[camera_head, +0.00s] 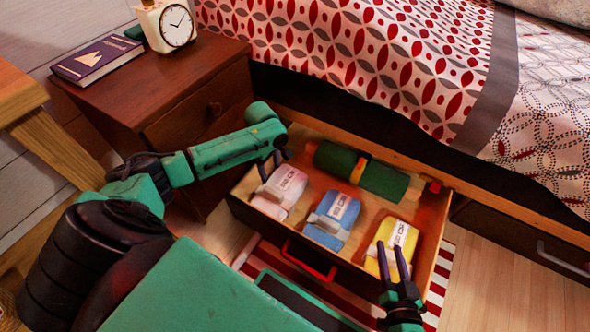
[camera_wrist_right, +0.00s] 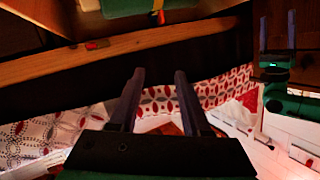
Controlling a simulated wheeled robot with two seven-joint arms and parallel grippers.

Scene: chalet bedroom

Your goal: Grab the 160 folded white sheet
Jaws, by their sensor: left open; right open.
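A folded pinkish-white sheet (camera_head: 283,187) with a paper label lies at the left of the open drawer in the head view. Folded blue (camera_head: 334,219) and yellow (camera_head: 397,238) ones lie to its right. The label numbers are too small to read surely. My left gripper (camera_head: 273,164) is open at the back-left edge of the white sheet; I cannot tell whether it touches. My right gripper (camera_head: 391,262) is open and appears over the yellow sheet. In the right wrist view my right gripper (camera_wrist_right: 157,82) is empty, and another gripper (camera_wrist_right: 277,40) shows at the right.
The drawer (camera_head: 278,236) is pulled out under the bed (camera_head: 400,60) and has a red handle (camera_head: 308,260). A dark green roll (camera_head: 362,172) with a band lies at its back. A nightstand (camera_head: 165,85) with a clock (camera_head: 168,24) and book (camera_head: 96,61) stands at the left.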

